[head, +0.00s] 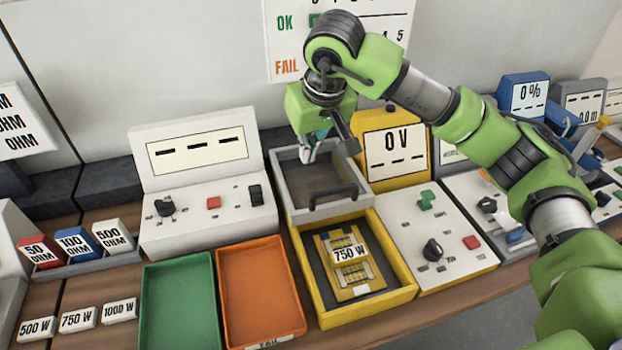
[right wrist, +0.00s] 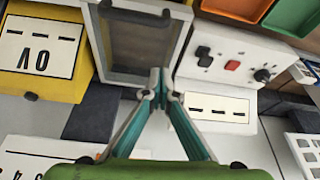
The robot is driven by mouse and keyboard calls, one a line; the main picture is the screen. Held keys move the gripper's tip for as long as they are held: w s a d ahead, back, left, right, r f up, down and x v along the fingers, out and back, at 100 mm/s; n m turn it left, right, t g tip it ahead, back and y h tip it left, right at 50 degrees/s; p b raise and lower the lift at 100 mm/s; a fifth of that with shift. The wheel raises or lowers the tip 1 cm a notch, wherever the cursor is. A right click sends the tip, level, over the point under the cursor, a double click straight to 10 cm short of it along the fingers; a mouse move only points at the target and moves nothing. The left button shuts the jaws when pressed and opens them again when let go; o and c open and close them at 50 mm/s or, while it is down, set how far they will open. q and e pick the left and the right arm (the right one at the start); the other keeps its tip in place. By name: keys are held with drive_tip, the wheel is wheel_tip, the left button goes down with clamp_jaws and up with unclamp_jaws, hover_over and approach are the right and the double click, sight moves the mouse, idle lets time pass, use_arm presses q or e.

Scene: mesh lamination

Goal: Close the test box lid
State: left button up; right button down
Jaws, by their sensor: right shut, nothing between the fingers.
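The test box (head: 405,290) is a yellow open-topped box on the bench in the head view. A yellow plate labelled 750 W (head: 352,275) lies inside on a dark bed. Its grey-framed lid (head: 290,195), with a dark see-through window and a black handle (head: 333,197), stands raised at the back of the box. The lid also shows in the right wrist view (right wrist: 140,45). My right gripper (right wrist: 160,80) is shut and empty, its fingertips close to the lid's far edge; I cannot tell whether they touch. It also shows in the head view (head: 312,152). My left gripper is not in view.
Green (head: 180,300) and orange (head: 262,290) trays lie left of the box. A white meter console (head: 205,200) stands behind them. A yellow 0 V meter (head: 395,150) is right behind the lid, and a white control panel (head: 445,240) adjoins the box's right side.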

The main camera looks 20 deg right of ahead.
drive_tip(key=p, duration=0.2)
hover_over(305, 193)
wheel_tip(305, 193, down, 7)
drive_tip(key=shift+r, duration=0.2)
drive_tip(key=s, duration=0.1)
drive_tip(key=s+p, duration=0.1)
drive_tip(key=s, duration=0.1)
drive_tip(key=shift+d+f, duration=0.15)
drive_tip(key=shift+d, duration=0.1)
drive_tip(key=shift+s+p, duration=0.35)
drive_tip(key=shift+f, duration=0.15)
